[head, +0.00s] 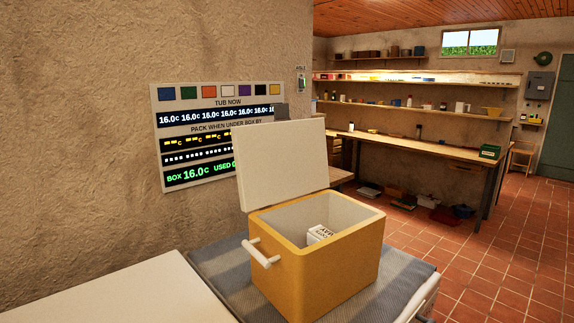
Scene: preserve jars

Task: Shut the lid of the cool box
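The cool box (319,266) is orange-yellow with a pale lining and a pale bar handle (261,253) on its left side. Its off-white lid (282,163) stands open, raised steeply along the back left edge and leaning slightly back. Inside the box lies a small white block with dark lettering (318,234), whose lower part is hidden by the box wall. Neither of my grippers shows in the head view.
The box stands on a grey-blue striped cloth (235,272). A pale surface (110,293) lies at bottom left. Behind the lid is a wall with a display board (203,150). A long workbench (430,147) and shelves are further back, with open tiled floor at right.

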